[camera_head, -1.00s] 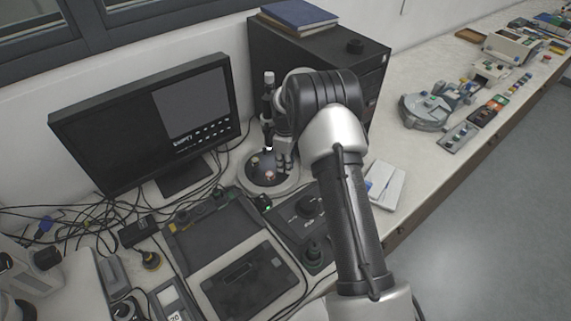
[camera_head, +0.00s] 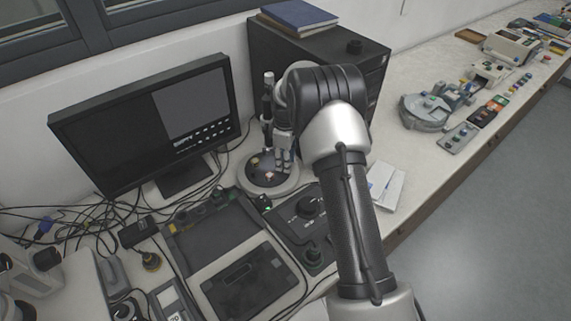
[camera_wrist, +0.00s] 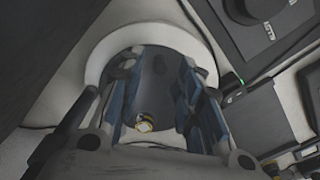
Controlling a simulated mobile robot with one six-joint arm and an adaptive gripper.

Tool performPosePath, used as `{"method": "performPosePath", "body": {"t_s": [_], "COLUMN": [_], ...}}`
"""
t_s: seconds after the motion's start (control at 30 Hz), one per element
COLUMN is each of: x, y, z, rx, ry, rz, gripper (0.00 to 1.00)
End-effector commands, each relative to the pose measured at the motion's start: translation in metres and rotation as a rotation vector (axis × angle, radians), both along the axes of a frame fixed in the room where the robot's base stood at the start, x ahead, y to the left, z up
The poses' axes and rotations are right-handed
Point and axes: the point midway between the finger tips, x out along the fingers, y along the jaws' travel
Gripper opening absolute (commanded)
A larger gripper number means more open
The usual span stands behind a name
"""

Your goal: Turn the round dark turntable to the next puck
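The round dark turntable (camera_head: 262,174) sits on a white round base (camera_head: 284,188) on the bench, right of the monitor. Small pale pucks show on it, one near its left side (camera_head: 254,161). My gripper (camera_head: 284,166) points down over the turntable's right side. In the wrist view my gripper (camera_wrist: 160,95) is open, its blue-padded fingers standing apart with the dark turntable (camera_wrist: 158,75) between and beyond them. One light metallic puck (camera_wrist: 144,123) shows low between the fingers. Whether a finger touches the turntable or a puck cannot be told.
A dark upright microscope-like tube (camera_head: 268,95) stands just behind the turntable. A monitor (camera_head: 150,120) is at the left, a black computer case (camera_head: 355,60) behind. A control box with a knob (camera_head: 308,208) and a grey tray (camera_head: 215,240) sit in front. Cables lie to the left.

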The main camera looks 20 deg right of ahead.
Motion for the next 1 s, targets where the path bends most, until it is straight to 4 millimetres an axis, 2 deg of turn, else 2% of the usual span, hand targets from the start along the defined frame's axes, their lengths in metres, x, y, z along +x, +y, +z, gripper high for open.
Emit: {"method": "performPosePath", "body": {"t_s": [0.03, 0.2, 0.43, 0.6, 0.83, 1.0], "x": [0.001, 0.001, 0.0, 0.0, 0.0, -0.004], "y": [0.0, 0.0, 0.0, 0.0, 0.0, 0.002], "z": [0.013, 0.05, 0.086, 0.096, 0.096, 0.094], "rx": [-0.001, -0.001, 0.0, 0.0, 0.0, -0.023], "ry": [-0.006, -0.006, -0.001, 0.0, 0.0, -0.004], "rz": [0.0, 0.0, 0.0, 0.0, 0.0, 0.054], "gripper": [0.33, 0.33, 0.33, 0.33, 0.33, 0.23]}}
